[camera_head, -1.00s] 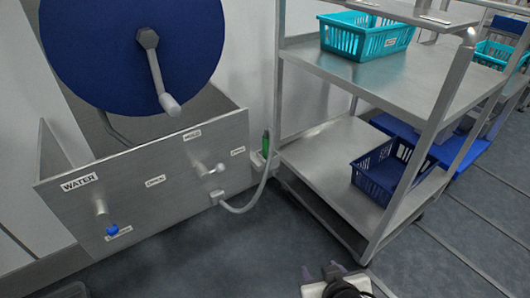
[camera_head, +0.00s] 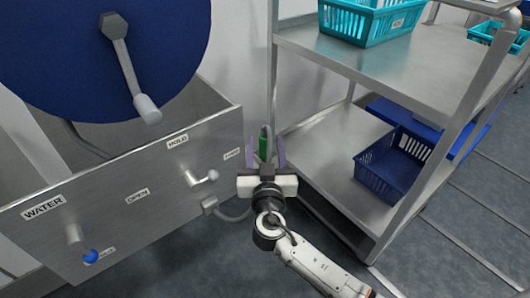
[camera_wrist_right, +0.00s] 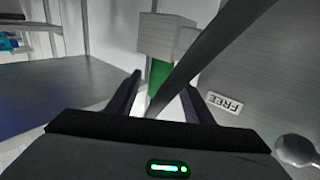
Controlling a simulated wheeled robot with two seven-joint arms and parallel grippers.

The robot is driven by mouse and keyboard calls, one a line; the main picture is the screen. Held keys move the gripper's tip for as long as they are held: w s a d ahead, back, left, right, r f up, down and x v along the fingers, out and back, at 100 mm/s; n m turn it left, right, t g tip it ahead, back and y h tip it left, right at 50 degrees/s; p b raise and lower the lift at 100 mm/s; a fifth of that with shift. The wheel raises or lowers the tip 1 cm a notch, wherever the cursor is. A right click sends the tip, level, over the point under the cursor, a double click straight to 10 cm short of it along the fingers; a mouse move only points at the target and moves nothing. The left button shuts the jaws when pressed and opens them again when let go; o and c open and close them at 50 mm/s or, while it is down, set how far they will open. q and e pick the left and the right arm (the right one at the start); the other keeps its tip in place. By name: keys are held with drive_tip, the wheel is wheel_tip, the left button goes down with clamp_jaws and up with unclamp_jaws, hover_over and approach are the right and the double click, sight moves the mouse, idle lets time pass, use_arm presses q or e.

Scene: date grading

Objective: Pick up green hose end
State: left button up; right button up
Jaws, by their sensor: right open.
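The green hose end (camera_head: 263,143) stands upright beside the right end of the steel water panel, at the shelf rack's left post. My right gripper (camera_head: 266,155) is open, with its two purple fingers on either side of the green hose end in the head view. In the right wrist view the green hose end (camera_wrist_right: 159,78) shows beyond and between the open fingers (camera_wrist_right: 157,95), under a grey block. The grey hose (camera_wrist_right: 205,58) crosses in front of it. I cannot tell whether the fingers touch it. My left gripper is not in view.
The steel panel (camera_head: 150,208) has a lever handle (camera_head: 207,177) and a blue knob (camera_head: 90,256) on its front. A large blue reel (camera_head: 60,50) stands above it. The steel rack (camera_head: 325,165) on the right holds a teal basket (camera_head: 365,25) and a dark blue basket (camera_head: 390,165).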

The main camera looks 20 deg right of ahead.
drive_tip(key=shift+b+x, duration=0.3)
drive_tip(key=shift+x, duration=2.45)
drive_tip(key=shift+r, duration=0.1)
clamp_jaws()
